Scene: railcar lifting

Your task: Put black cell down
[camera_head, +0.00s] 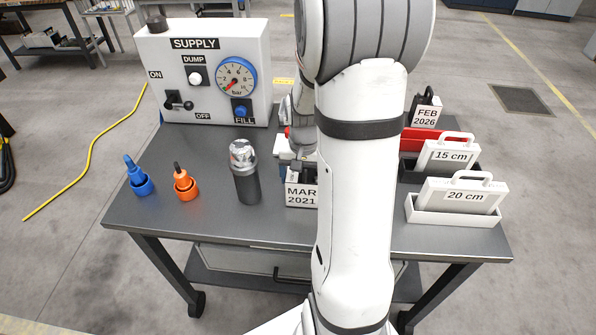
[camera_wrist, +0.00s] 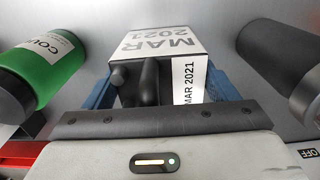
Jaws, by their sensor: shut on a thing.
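The black cell (camera_head: 299,172) with a white MAR 2021 label stands upright near the middle of the table in the head view, partly hidden by my arm. In the wrist view the black cell (camera_wrist: 151,78) lies between the blue fingers of my gripper (camera_wrist: 160,88), which is shut on it. Its MAR 2021 labels face up and to the side there. In the head view my gripper (camera_head: 297,145) is mostly hidden behind my arm. I cannot tell whether the cell's underside touches the table.
A dark cylinder with a clear top (camera_head: 246,178) stands left of the cell; a green cylinder (camera_wrist: 42,62) is on its other side. Blue (camera_head: 139,180) and orange (camera_head: 184,184) fittings, the supply panel (camera_head: 150,60), a FEB 2026 block (camera_head: 425,112) and 15 cm (camera_head: 448,155) and 20 cm (camera_head: 462,195) cases share the table.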

